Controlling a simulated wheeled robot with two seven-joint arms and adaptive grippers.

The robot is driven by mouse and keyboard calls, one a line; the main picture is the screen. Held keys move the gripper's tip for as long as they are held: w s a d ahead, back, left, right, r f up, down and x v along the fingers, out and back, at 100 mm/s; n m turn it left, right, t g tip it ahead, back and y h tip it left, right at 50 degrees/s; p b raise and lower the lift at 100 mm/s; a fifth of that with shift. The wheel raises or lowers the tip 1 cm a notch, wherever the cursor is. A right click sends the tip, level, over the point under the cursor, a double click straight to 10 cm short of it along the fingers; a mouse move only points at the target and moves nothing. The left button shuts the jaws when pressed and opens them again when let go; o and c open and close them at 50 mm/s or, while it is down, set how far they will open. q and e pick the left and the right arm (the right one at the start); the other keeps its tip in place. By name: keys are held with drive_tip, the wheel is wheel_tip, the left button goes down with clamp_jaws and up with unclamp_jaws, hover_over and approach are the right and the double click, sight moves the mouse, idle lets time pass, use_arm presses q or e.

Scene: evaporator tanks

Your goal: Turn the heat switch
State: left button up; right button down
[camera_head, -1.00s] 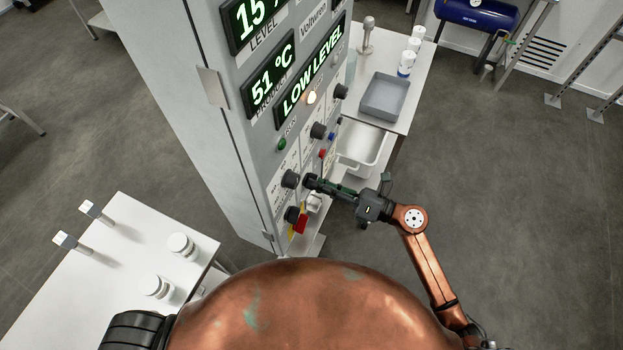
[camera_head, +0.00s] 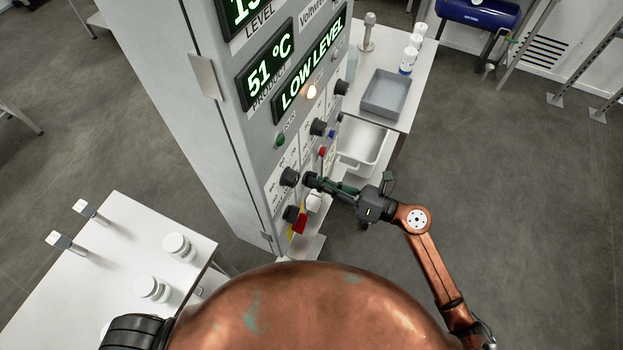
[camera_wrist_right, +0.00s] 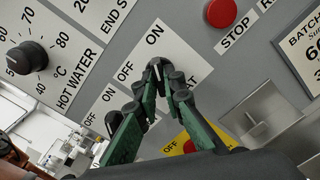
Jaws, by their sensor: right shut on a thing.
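The heat switch (camera_wrist_right: 155,65) is a small dark knob on a white label with ON and OFF marks, in the right wrist view. It is mostly hidden behind the fingertips, so I cannot tell its exact position. My right gripper (camera_wrist_right: 166,78) is shut on it, with its two green-and-black fingers closing from below. In the head view my right gripper (camera_head: 313,182) reaches from the right to the front of the grey control panel (camera_head: 215,150). My left gripper is not in view.
A hot water dial (camera_wrist_right: 27,58) and a red stop button (camera_wrist_right: 221,12) flank the switch. A metal bracket (camera_wrist_right: 258,115) sticks out at right. A white table (camera_head: 60,290) with jars stands at left. A bench with a grey tray (camera_head: 386,93) stands behind. Floor at right is clear.

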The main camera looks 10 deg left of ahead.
idle(0.3)
drive_tip(key=shift+n+b, duration=1.05)
drive_tip(key=shift+n, duration=0.05)
